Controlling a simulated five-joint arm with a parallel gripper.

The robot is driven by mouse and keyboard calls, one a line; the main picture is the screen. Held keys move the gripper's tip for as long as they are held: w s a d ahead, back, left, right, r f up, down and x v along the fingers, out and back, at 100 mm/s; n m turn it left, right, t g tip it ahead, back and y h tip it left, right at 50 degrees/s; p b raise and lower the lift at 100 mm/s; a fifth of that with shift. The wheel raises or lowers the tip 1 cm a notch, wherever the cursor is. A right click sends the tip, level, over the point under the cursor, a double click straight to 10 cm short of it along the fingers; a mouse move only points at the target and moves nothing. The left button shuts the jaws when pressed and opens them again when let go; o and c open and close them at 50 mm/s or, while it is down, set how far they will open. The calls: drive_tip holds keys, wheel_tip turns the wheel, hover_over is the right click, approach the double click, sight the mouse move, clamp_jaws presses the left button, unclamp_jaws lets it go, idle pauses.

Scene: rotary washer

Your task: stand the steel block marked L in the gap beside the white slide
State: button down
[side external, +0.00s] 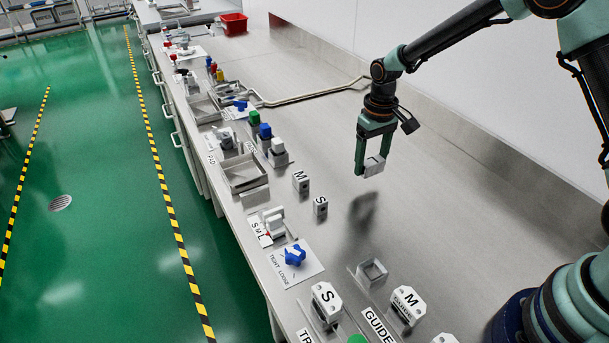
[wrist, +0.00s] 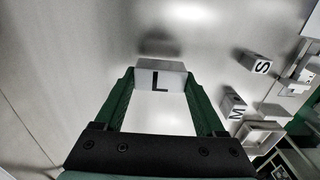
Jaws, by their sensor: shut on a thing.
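My gripper (side external: 368,164) is shut on the steel block marked L (side external: 374,167) and holds it in the air above the bench; a shadow lies below. In the wrist view the block (wrist: 160,72) sits between the green fingertips with its black L facing the camera. The white slide (side external: 274,222) stands near the bench's front edge beside a label reading S M L (side external: 259,231), to the left of and below my gripper in the side view. The gap beside the slide is too small to make out clearly.
Steel blocks marked M (side external: 301,181) and S (side external: 320,206) stand on the bench between my gripper and the slide. A blue knob (side external: 295,255) sits on a plate near the slide. A steel tray (side external: 262,182) lies farther along. Bench behind my gripper is clear.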

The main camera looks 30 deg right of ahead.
sight(369, 173)
drive_tip(key=shift+f, duration=1.85)
drive_tip(key=shift+f, duration=0.1)
unclamp_jaws()
drive_tip(key=shift+f, duration=0.1)
